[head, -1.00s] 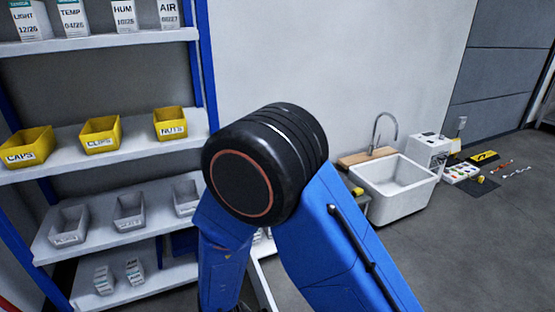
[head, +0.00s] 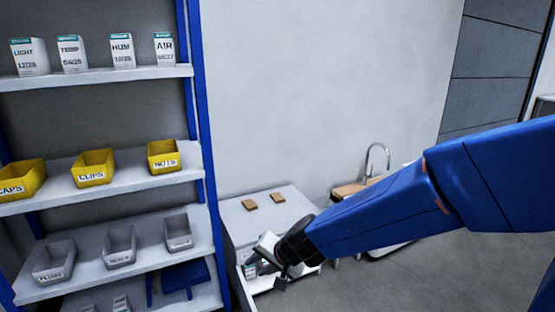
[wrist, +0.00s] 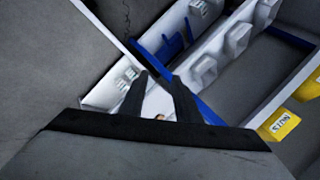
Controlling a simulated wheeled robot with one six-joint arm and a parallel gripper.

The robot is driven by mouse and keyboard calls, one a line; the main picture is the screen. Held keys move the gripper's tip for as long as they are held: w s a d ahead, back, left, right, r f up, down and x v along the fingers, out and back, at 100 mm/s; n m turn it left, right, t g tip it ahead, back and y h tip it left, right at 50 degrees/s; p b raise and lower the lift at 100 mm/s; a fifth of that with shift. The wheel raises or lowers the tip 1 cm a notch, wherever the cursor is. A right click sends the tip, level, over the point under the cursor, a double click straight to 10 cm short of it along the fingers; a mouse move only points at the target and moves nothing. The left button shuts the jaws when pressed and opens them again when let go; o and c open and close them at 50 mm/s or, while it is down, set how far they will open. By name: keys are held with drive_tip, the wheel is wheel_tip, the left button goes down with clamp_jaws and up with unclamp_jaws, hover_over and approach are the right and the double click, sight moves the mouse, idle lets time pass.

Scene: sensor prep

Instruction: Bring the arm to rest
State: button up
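My gripper (head: 256,262) is at the end of my blue arm, low over the white bench beside the shelf rack in the head view. In the wrist view its two dark fingers (wrist: 159,88) stand apart. A white patch with a small brown spot shows between them; I cannot tell what it is, but nothing is clearly clamped. A small white and green box (head: 250,271) shows just below the fingers in the head view. My arm reaches in from the right, stretched out across the picture.
The blue-posted rack (head: 203,120) stands left of the gripper, with sensor boxes (head: 122,51), yellow bins (head: 93,168) and grey bins (head: 119,246). A blue dustpan (head: 185,275) lies low on it. The white bench (head: 285,207) carries two brown pads. Open floor (head: 400,285) lies right.

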drive_tip(key=s+d+r+n, duration=0.2)
drive_tip(key=s+d+r, duration=0.15)
drive_tip(key=d, duration=0.35)
drive_tip(key=s+d+r+n, duration=0.1)
drive_tip(key=s+d+r, duration=0.2)
drive_tip(key=d+r, duration=0.3)
drive_tip(key=s+d+h, duration=0.3)
drive_tip(key=s+d, duration=0.4)
drive_tip(key=d, duration=0.3)
drive_tip(key=s+d+n+h, duration=0.1)
drive_tip(key=s+d+h, duration=0.2)
drive_tip(key=s+d, duration=0.5)
drive_tip(key=d, duration=0.3)
drive_tip(key=shift+d+r+g, duration=0.2)
drive_tip(key=shift+g, duration=0.1)
